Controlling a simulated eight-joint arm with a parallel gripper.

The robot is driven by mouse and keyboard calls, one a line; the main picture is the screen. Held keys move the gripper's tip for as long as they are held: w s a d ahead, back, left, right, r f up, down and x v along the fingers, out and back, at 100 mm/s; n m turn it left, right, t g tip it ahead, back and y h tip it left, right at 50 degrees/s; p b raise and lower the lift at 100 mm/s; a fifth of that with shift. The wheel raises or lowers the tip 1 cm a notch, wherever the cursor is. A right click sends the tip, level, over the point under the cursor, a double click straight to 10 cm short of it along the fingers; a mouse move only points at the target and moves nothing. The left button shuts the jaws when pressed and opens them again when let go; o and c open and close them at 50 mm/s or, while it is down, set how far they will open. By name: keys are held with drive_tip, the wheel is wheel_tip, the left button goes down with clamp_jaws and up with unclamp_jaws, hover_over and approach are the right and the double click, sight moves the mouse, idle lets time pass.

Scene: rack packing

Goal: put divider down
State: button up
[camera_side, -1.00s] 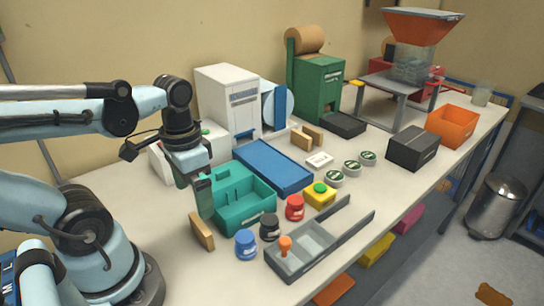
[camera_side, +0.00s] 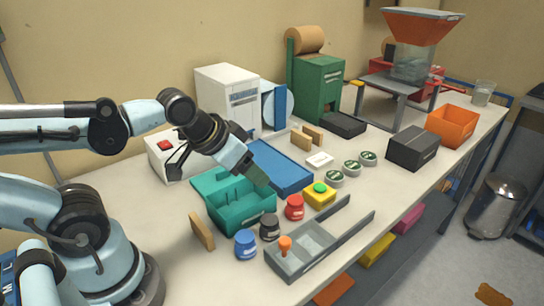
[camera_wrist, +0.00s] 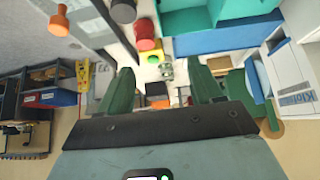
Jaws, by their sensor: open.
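A tan wooden plate (camera_side: 202,231), the likeliest divider, stands on its edge on the table at the near left corner of the teal bin (camera_side: 235,223). It is clear of my gripper and tilts slightly. My gripper (camera_side: 256,178) is tilted above the far right part of the teal bin, with its tip overlapping the bin in the side view. In the wrist view my gripper (camera_wrist: 162,80) shows two dark green fingers spread apart, with nothing held between them. The teal bin (camera_wrist: 190,20) is at the top there. I cannot make out the tan plate in the wrist view.
Blue, black and red jars (camera_side: 295,207) and a yellow button box (camera_side: 320,195) stand right of the bin. A grey tray (camera_side: 315,240) lies in front. A blue mat (camera_side: 280,165) lies behind. Two more tan plates (camera_side: 301,140) stand further back.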

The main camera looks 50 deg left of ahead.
drive_tip(key=shift+c, duration=1.4)
drive_tip(key=m+g, duration=0.7)
drive_tip(key=m, duration=1.1)
hover_over(200, 223)
drive_tip(key=f, duration=0.1)
drive_tip(key=shift+w+f, duration=0.15)
drive_tip(key=shift+f, duration=3.05)
drive_tip(key=shift+s+f, duration=0.2)
drive_tip(key=shift+f, duration=2.7)
